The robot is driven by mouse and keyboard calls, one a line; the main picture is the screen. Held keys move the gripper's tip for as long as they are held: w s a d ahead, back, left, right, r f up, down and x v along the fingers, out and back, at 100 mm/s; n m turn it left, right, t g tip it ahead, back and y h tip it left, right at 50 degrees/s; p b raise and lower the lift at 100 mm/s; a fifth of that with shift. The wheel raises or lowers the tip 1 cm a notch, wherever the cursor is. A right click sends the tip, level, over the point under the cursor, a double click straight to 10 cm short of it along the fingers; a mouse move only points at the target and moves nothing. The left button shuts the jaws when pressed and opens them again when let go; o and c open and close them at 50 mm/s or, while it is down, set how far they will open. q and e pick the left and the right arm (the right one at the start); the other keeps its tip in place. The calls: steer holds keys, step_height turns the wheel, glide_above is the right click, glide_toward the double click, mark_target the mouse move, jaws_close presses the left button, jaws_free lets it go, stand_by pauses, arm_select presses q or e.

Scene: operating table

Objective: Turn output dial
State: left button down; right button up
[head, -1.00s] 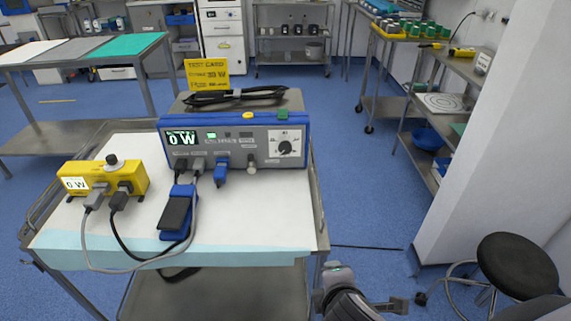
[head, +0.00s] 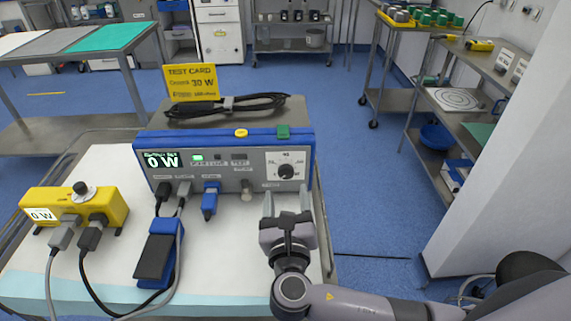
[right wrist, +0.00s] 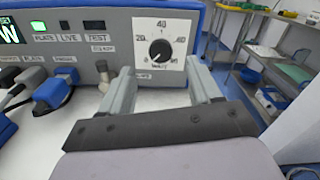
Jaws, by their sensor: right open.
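The output dial (head: 286,171) is a black knob on a white scale plate at the right end of the grey and blue generator (head: 225,178). The right wrist view shows the dial (right wrist: 160,50) with its pointer toward the lower left of the scale. The generator's display (head: 163,160) reads 0 W. My right gripper (head: 286,203) is open and empty, just in front of and below the dial, apart from it. In the right wrist view its fingers (right wrist: 160,90) stand to either side below the scale plate. My left gripper is not in view.
A yellow meter box (head: 75,209) reading 0 W stands at the left of the cart, with cables running from it. A blue foot pedal (head: 158,255) lies in front of the generator. A yellow test card (head: 191,83) reading 30 W stands behind it.

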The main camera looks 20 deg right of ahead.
mark_target(286, 174)
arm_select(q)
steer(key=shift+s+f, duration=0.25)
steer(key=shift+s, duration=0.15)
arm_select(e)
steer(key=shift+x, duration=3.35)
steer(key=c, duration=1)
steer(key=shift+c, duration=0.2)
